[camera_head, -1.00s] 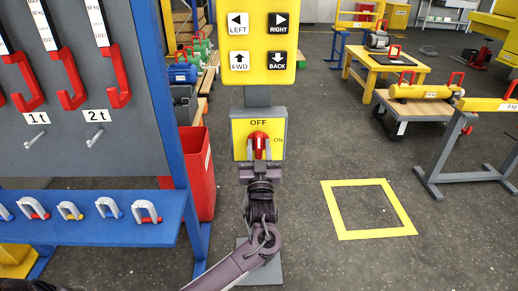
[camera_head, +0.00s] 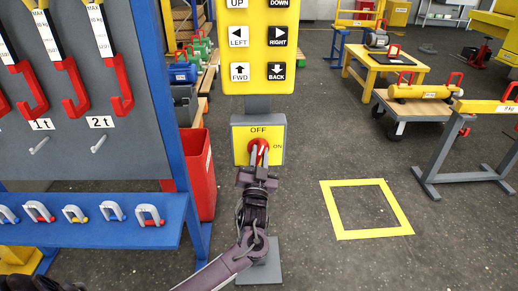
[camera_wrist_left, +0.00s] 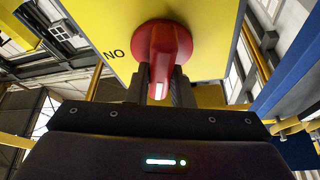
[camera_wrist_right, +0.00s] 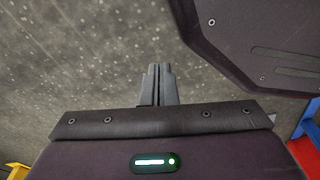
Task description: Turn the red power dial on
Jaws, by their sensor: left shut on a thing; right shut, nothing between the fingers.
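The red power dial (camera_head: 254,147) sits on a yellow switch plate (camera_head: 240,156) with OFF above it and ON to its right. My left gripper (camera_head: 259,160) comes up from below and is shut on the dial's raised grip. In the left wrist view the red dial (camera_wrist_left: 166,45) fills the top middle, with its grip and a white mark between the dark fingers (camera_wrist_left: 160,85). I cannot tell the dial's exact angle, as the fingers cover part of it. My right gripper (camera_wrist_right: 159,86) is shut and empty above the grey floor.
A yellow button panel (camera_head: 257,57) rises above the switch. A red bin (camera_head: 201,175) and a blue rack with hooks and shackles (camera_head: 140,232) stand to the left. A yellow floor square (camera_head: 333,211) lies to the right, with clear floor around it.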

